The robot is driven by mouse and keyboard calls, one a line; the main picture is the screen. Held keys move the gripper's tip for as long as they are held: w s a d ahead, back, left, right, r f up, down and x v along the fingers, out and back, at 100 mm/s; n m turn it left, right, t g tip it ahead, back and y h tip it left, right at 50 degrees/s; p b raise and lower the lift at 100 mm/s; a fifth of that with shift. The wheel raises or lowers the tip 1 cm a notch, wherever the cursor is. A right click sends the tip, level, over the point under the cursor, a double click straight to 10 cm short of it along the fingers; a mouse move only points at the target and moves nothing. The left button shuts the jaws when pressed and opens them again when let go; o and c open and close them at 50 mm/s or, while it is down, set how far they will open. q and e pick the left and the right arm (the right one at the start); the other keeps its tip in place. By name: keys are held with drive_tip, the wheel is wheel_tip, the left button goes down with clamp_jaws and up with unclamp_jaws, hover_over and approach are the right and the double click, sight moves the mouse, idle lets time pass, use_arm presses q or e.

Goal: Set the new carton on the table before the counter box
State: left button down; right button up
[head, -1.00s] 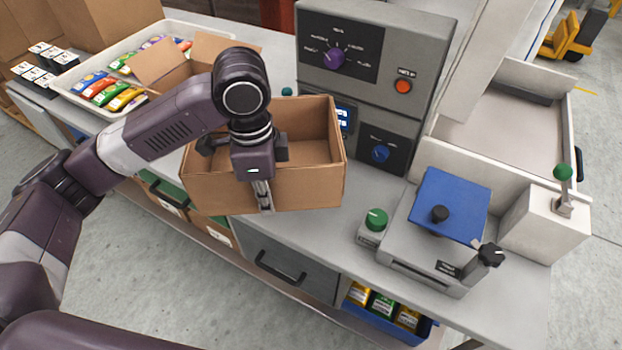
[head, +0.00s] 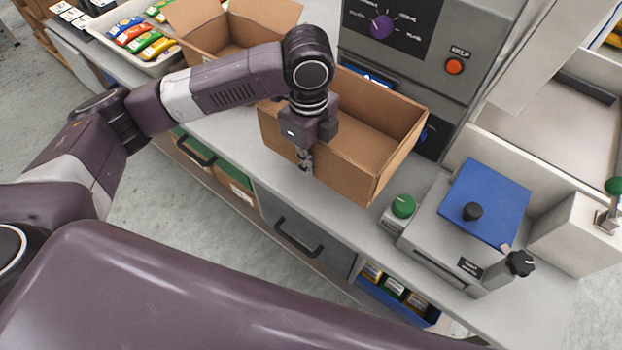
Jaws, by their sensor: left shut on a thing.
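The new carton (head: 345,152) is an open-topped brown cardboard box, empty inside as far as I can see. It is in front of the grey counter box (head: 468,30), which has a purple knob and an orange button, and hides its lower part. My left gripper (head: 305,160) is shut on the carton's near wall, pointing down. The carton is over the grey table (head: 347,212); I cannot tell whether its bottom touches the top. My right gripper is not in view.
A second carton with open flaps (head: 216,35) and a white tray (head: 172,62) of colourful packets are at the back left. A green knob (head: 403,206) and a blue-topped press (head: 485,200) stand right of the carton. A drawer (head: 300,228) is below.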

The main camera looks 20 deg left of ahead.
sight(310, 152)
use_arm(q)
wheel_tip(310, 152, down, 4)
drive_tip(key=shift+r, duration=0.1)
drive_tip(key=shift+f+p, duration=0.3)
drive_tip(key=shift+f, duration=1.65)
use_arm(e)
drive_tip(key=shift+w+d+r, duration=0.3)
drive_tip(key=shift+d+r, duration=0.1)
use_arm(q)
drive_tip(key=c, duration=2.1)
unclamp_jaws()
drive_tip(key=shift+f, duration=0.1)
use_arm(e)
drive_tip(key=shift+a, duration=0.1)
